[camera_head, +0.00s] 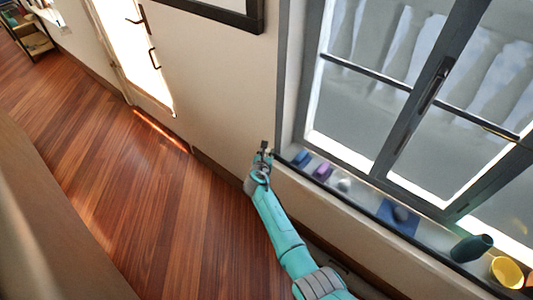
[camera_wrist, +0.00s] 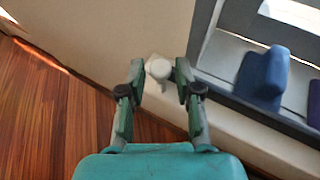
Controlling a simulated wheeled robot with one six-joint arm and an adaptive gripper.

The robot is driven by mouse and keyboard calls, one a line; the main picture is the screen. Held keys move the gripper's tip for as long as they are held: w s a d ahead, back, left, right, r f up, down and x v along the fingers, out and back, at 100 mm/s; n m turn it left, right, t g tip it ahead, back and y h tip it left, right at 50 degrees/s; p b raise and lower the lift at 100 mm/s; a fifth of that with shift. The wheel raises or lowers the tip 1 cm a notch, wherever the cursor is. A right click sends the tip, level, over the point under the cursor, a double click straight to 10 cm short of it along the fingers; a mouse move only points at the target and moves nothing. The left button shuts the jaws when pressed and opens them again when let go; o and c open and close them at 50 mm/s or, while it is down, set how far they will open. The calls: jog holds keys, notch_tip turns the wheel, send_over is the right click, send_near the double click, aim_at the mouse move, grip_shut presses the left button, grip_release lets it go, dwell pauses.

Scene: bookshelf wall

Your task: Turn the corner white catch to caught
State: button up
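The white catch (camera_wrist: 158,68) shows in the wrist view as a pale round knob with a paler part below it, in front of the cream wall. My gripper (camera_wrist: 160,73) has its two fingers apart, one on each side of the knob. A thin gap seems to remain at each side; I cannot tell for certain whether the fingertips touch it. In the head view my gripper (camera_head: 264,150) is at the wall by the window's left corner. The catch cannot be made out there, and its turned position is not clear.
The window sill beside my gripper holds a blue block (camera_head: 301,158), a purple block (camera_head: 323,171), a dark teal vase (camera_head: 472,248) and a yellow bowl (camera_head: 507,272). The blue block also stands close at right in the wrist view (camera_wrist: 262,76). The wooden floor (camera_head: 150,210) at left is clear.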

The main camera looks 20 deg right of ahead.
grip_shut()
jog(key=shift+w, duration=0.1)
jog(key=shift+w+a+m+g+h, duration=0.15)
jog(key=shift+m+g+h, duration=0.55)
jog(key=shift+m+h, duration=0.4)
jog(key=shift+w+a+m+g+h, duration=0.15)
jog(key=shift+m+g+h, duration=0.55)
jog(key=shift+m+h, duration=0.35)
jog(key=shift+s, duration=0.15)
